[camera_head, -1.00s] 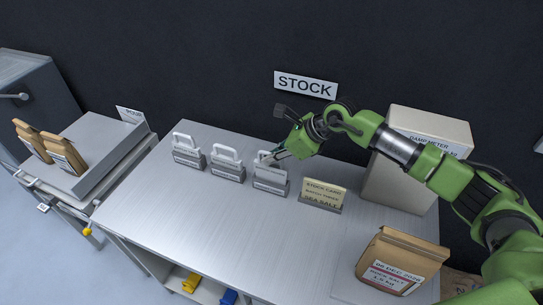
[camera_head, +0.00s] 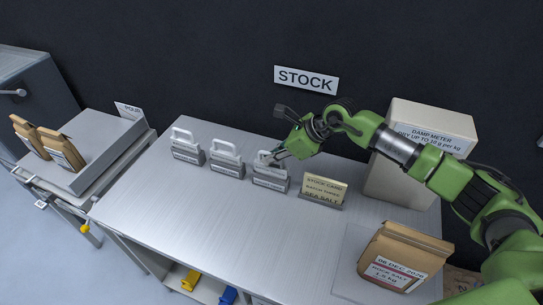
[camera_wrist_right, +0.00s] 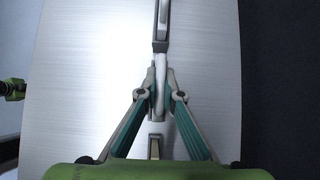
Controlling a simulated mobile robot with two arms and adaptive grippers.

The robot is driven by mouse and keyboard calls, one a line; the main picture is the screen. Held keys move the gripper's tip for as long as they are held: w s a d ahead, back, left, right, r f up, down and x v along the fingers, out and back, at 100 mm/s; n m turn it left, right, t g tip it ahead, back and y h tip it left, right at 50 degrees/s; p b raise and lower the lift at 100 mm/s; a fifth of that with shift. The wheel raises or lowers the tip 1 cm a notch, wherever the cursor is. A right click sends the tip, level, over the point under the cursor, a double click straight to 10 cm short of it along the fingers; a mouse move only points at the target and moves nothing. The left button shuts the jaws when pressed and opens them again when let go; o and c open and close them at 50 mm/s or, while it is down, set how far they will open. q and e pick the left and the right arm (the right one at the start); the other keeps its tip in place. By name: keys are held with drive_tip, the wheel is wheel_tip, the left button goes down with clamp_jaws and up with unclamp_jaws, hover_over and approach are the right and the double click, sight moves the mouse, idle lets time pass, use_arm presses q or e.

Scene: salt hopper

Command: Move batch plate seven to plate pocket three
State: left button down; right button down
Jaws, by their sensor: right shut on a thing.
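Three grey plates with white loop handles stand in a row on the metal bench (camera_head: 210,240) in the head view: a left one (camera_head: 187,152), a middle one (camera_head: 227,167) and a right one (camera_head: 270,181). Their labels are too small to read, so I cannot tell which is batch plate seven. My right gripper (camera_head: 270,160) is shut on the handle of the right plate. In the wrist view the fingertips (camera_wrist_right: 159,94) close around this light handle (camera_wrist_right: 159,80). I cannot make out plate pocket three.
A sea salt stock card (camera_head: 324,191) stands just right of the held plate. A damp meter box (camera_head: 400,185) and a rock salt bag (camera_head: 405,258) are farther right. Brown bags (camera_head: 60,148) rest on a grey unit at the left.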

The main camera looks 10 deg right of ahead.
drive_tip(key=shift+f, duration=0.3)
drive_tip(key=c, duration=2.1)
unclamp_jaws()
drive_tip(key=shift+c, duration=0.2)
drive_tip(key=shift+o, duration=0.5)
drive_tip(key=o, duration=0.4)
drive_tip(key=shift+p+v, duration=1.05)
drive_tip(key=shift+v, duration=1.9)
